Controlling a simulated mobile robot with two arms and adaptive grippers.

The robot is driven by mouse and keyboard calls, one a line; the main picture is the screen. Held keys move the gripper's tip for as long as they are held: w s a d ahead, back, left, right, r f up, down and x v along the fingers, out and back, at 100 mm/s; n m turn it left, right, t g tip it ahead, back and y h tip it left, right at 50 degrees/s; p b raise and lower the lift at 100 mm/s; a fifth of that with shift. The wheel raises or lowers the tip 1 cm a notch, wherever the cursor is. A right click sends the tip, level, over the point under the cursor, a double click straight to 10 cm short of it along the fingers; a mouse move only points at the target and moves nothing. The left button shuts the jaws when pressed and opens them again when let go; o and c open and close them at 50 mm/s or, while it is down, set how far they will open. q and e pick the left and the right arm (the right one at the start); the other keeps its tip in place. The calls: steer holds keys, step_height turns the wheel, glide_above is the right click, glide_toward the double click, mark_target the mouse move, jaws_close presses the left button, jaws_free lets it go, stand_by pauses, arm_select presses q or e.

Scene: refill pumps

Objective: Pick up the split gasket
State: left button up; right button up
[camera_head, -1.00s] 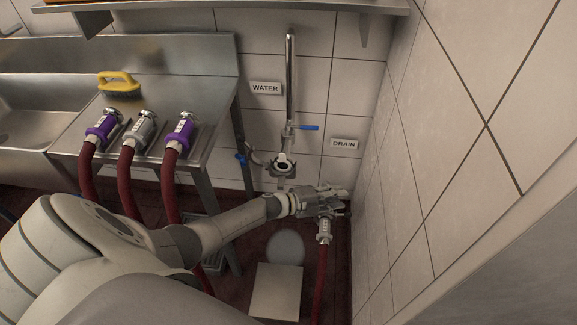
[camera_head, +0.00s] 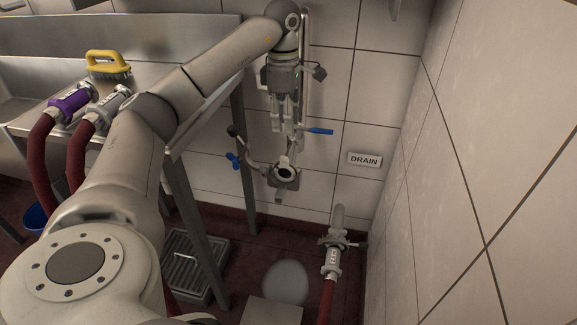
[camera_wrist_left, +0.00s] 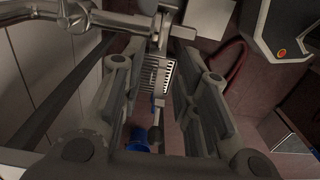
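I cannot clearly make out a split gasket. A pale ring-shaped fitting (camera_head: 284,173) with a dark centre sits on the water pipe at the wall, low in the middle of the head view; whether the gasket is part of it I cannot tell. My left gripper (camera_head: 285,124) points down above this fitting, in front of the upright pipe. Its fingers stand apart in the left wrist view (camera_wrist_left: 156,95), with nothing held between them. My right gripper is not in view.
A blue-handled valve (camera_head: 318,131) is close beside my left fingers. A red hose's coupling (camera_head: 333,262) is at the drain pipe (camera_head: 339,218). Purple (camera_head: 69,104) and grey (camera_head: 107,106) hose couplings and a yellow brush (camera_head: 108,64) are on the steel counter. A floor grate (camera_head: 190,265) lies below.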

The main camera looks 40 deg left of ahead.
arm_select(q)
steer(key=b, duration=0.1)
glide_above(284, 160)
step_height(284, 160, down, 5)
steer(key=shift+w+a+f+b, duration=0.1)
steer(key=shift+f+b, duration=0.85)
steer(key=shift+f, duration=1.9)
steer(key=shift+r, duration=0.1)
jaws_close()
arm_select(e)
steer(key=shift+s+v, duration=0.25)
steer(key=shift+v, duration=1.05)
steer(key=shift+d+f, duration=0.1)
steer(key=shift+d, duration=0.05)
